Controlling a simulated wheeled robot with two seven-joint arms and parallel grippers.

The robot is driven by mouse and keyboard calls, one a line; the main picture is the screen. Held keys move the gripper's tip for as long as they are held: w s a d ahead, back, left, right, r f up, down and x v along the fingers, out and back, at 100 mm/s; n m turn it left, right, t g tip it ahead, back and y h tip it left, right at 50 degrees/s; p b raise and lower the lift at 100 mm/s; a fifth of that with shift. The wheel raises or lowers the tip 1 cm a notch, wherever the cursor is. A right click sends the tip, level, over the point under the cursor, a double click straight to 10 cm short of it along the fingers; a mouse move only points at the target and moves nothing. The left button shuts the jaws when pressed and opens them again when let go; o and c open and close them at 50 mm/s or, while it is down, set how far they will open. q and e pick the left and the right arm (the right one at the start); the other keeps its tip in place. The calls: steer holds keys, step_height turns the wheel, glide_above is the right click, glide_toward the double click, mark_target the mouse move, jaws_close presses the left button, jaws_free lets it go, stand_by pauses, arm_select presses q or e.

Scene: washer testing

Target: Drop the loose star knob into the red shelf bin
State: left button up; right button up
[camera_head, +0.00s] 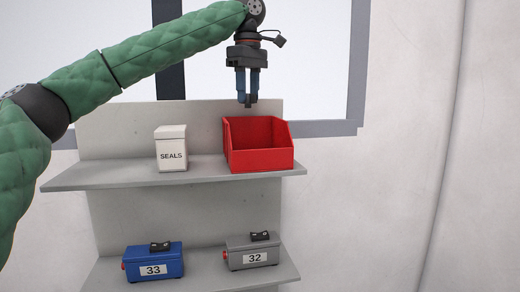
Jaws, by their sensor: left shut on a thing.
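The red shelf bin (262,161) stands at the right end of the upper shelf, with its open top and low front towards me. My left gripper (248,99) points down above the back part of the bin. It is shut on a small dark thing at its fingertips, which I take to be the star knob. The fingers mostly hide it, and its star shape cannot be made out. In the picture, the fingertips show just above the bin's back rim, apart from it. My right gripper is not in view.
A white box labelled SEALS (171,150) stands left of the bin on the upper shelf (110,176). Below, a blue box marked 33 (153,264) and a grey box marked 32 (252,253) stand on the lower shelf. A window frame is behind.

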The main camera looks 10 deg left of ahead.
arm_select(q)
steer(key=shift+s+f, duration=0.1)
steer(key=shift+f, duration=0.45)
steer(key=f, duration=0.3)
steer(key=shift+w+f, duration=0.1)
steer(key=shift+w, duration=0.3)
steer(key=shift+s+f, duration=0.15)
steer(key=shift+s, duration=0.15)
steer(key=o, duration=1.1)
steer(key=shift+w+f, duration=0.1)
steer(key=shift+w, duration=0.05)
steer(key=shift+c, duration=0.2)
